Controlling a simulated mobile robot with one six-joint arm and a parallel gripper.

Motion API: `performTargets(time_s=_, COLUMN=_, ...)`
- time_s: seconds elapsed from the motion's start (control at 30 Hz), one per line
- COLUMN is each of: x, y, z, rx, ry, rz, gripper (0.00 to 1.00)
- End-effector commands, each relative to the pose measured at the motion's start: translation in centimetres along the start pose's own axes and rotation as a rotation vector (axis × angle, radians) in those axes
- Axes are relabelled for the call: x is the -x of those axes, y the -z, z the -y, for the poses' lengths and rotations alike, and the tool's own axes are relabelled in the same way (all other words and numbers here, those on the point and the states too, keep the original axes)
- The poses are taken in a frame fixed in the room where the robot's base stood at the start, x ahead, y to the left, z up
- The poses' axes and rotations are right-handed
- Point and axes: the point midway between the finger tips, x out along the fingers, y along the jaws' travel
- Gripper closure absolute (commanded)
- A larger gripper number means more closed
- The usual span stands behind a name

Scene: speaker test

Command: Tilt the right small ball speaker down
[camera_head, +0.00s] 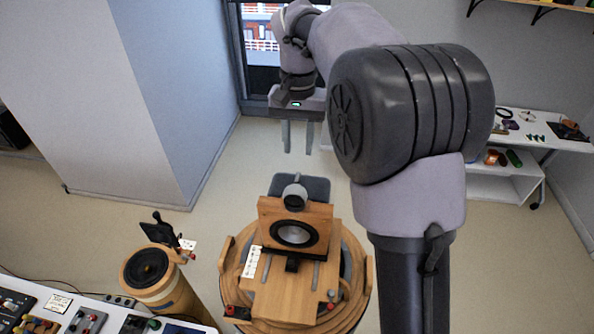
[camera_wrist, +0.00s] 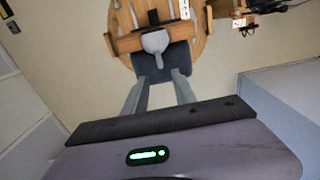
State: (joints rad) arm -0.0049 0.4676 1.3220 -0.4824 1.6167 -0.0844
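A small grey ball speaker (camera_head: 295,196) sits on top of a wooden speaker box (camera_head: 318,216) with a dark round cone, on a round wooden stand (camera_head: 357,300). It also shows in the wrist view (camera_wrist: 156,41), at the top centre beyond my fingers. I see only one such ball, and cannot tell whether it is the right one of a pair. My gripper (camera_head: 298,151) hangs behind and above the stand, apart from the ball. Its two fingers point down, spread apart with nothing between them; the wrist view also shows my gripper (camera_wrist: 159,80) open.
A dark grey pad (camera_head: 318,185) lies behind the speaker box. A cylindrical wooden speaker (camera_head: 170,292) with a black cone stands left of the stand. A cluttered white table (camera_head: 195,322) is at the front left, and a white shelf (camera_head: 508,185) at the right. Floor behind the stand is clear.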

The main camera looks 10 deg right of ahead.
Motion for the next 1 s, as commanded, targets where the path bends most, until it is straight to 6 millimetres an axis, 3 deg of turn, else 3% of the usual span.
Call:
performTargets(time_s=0.1, x=-3.1, y=-0.1, z=0.0, rx=0.001, ry=-0.001, rz=0.002, gripper=0.67)
performTargets(time_s=0.3, x=-7.0, y=-0.1, z=0.0, rx=0.0, ry=0.0, rz=0.002, gripper=0.67)
performTargets(time_s=0.5, x=-8.6, y=0.0, z=0.0, rx=0.0, ry=0.0, rz=0.0, gripper=0.67)
performTargets(time_s=0.73, x=-8.8, y=0.0, z=0.0, rx=0.0, ry=0.001, rz=-0.001, gripper=0.67)
performTargets(time_s=0.77, x=-8.8, y=0.0, z=0.0, rx=0.0, ry=0.001, rz=-0.001, gripper=0.69)
performTargets(time_s=0.9, x=-8.7, y=0.0, z=0.0, rx=0.0, ry=0.001, rz=-0.001, gripper=0.97)
performTargets(time_s=1.0, x=-8.7, y=0.0, z=0.0, rx=0.0, ry=0.001, rz=-0.001, gripper=1.0)
